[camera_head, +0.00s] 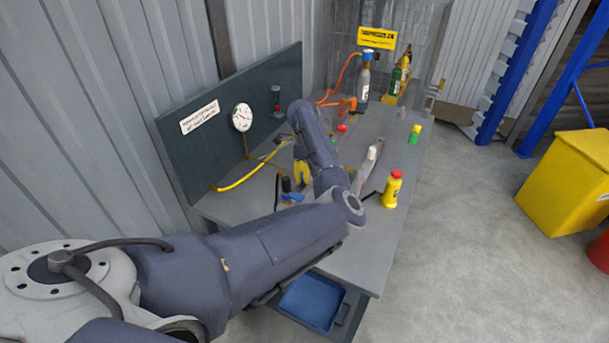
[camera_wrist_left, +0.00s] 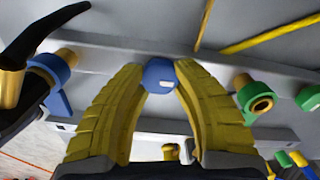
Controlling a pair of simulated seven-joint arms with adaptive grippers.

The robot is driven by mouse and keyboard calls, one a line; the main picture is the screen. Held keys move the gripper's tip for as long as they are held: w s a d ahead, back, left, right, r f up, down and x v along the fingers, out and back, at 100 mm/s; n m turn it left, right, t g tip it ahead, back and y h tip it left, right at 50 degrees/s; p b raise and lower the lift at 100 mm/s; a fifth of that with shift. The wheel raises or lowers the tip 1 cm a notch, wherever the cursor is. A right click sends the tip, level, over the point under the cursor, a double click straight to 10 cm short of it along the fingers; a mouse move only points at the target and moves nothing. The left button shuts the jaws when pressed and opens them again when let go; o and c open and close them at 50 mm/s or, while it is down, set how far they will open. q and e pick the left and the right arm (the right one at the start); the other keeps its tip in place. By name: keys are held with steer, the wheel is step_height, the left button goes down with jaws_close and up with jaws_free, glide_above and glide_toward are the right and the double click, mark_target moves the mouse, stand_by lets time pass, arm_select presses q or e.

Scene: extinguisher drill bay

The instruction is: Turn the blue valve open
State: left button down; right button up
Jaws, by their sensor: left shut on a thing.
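My left gripper (camera_wrist_left: 159,78) has its yellow fingers shut on a blue knob (camera_wrist_left: 158,74), a faceted piece with a small white mark, held between the fingertips. A blue lever-like part (camera_wrist_left: 58,100) on a brass fitting is to its left in the left wrist view, beside a black curved handle. I cannot tell if it is joined to the knob. In the head view the yellow fingers (camera_head: 302,172) are low over the bench, partly hidden by my arm, and a blue part (camera_head: 292,197) shows beside them. My right gripper is not in view.
A green valve with a brass end (camera_wrist_left: 256,102) is right of the fingers. A yellow hose (camera_head: 245,180) and gauge (camera_head: 242,117) are by the back panel. A yellow bottle (camera_head: 391,190) stands near the bench's front edge.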

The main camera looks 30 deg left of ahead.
arm_select(q)
steer(key=shift+d+f, duration=0.1)
steer(key=shift+d, duration=0.05)
stand_by(0.3)
steer(key=c, duration=0.9)
jaws_free()
steer(key=shift+r, duration=0.2)
step_height(320, 180, up, 12)
steer(key=shift+f, duration=0.15)
